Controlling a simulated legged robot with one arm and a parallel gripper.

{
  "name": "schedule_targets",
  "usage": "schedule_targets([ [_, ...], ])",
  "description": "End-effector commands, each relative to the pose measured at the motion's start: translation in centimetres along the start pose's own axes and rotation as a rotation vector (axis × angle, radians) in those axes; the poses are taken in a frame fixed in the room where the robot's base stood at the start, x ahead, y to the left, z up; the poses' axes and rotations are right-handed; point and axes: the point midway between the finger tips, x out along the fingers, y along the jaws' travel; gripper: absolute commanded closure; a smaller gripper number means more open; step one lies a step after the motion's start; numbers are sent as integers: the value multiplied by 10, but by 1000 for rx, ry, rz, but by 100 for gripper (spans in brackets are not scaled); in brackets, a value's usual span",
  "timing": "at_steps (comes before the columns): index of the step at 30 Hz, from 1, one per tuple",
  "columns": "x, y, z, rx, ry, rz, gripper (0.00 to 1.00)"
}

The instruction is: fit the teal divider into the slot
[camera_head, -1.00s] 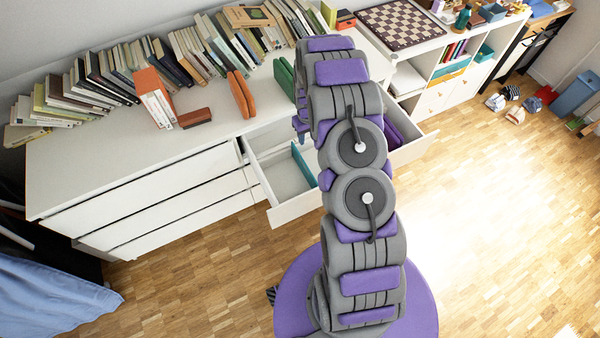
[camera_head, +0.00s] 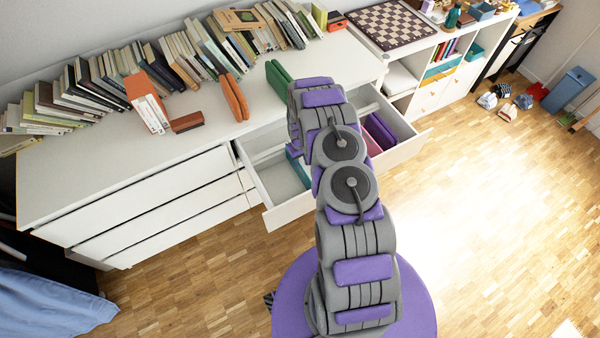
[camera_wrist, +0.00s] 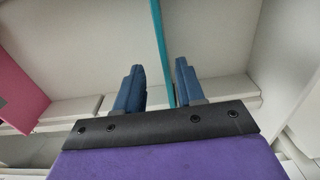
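The teal divider (camera_wrist: 160,40) is a thin upright strip in the wrist view, running from the top edge down between the two blue fingers of my gripper (camera_wrist: 160,70). The fingers stand apart, with a clear gap left of the divider; the right finger is close to it. I cannot tell whether it touches. In the head view the divider (camera_head: 298,167) shows partly in the open drawer (camera_head: 270,184), with the rest hidden behind my arm. My gripper is hidden there too. I cannot make out the slot.
Purple and magenta items (camera_head: 380,132) lie in the drawer's right part; a magenta one (camera_wrist: 18,85) shows left in the wrist view. Books (camera_head: 145,100), an orange bookend (camera_head: 234,97) and a green one (camera_head: 277,78) stand on the dresser top (camera_head: 110,150). The drawer's left part looks empty.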

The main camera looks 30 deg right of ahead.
Motion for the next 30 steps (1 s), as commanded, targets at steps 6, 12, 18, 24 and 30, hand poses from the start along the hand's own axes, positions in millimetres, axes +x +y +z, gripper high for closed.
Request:
schedule_targets([
  [6, 18, 0, 1, 1, -1, 0, 62],
  [12, 38, -4, 5, 1, -1, 0, 62],
  [18, 65, -6, 7, 2, -2, -1, 62],
  [24, 67, -5, 6, 2, 0, 0, 62],
  [30, 67, -5, 6, 1, 0, 0, 73],
])
